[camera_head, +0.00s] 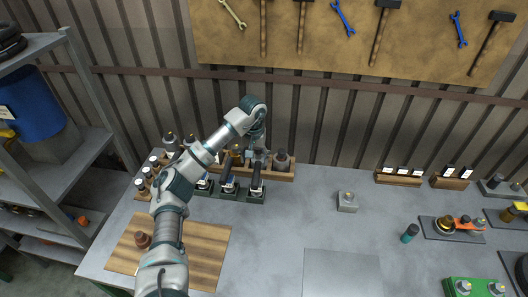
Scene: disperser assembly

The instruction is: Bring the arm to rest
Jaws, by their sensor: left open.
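My left arm (172,205) comes in from the bottom left and bends at a raised joint near the back wall. My left gripper (257,163) hangs down from it over the row of bottles and small stands at the back left of the table (300,215). The gripper is open. Its fingertips are small and dark against a black-and-grey stand (256,192), and I cannot tell whether they touch it. My right gripper is not in view.
A wooden rack (283,175) with bottles stands behind the gripper. A brown bottle (143,240) stands on a wooden board (205,245). A metal block (347,201) and a teal-capped bottle (410,233) stand farther right. The table's middle is mostly clear. Shelves (75,165) stand left.

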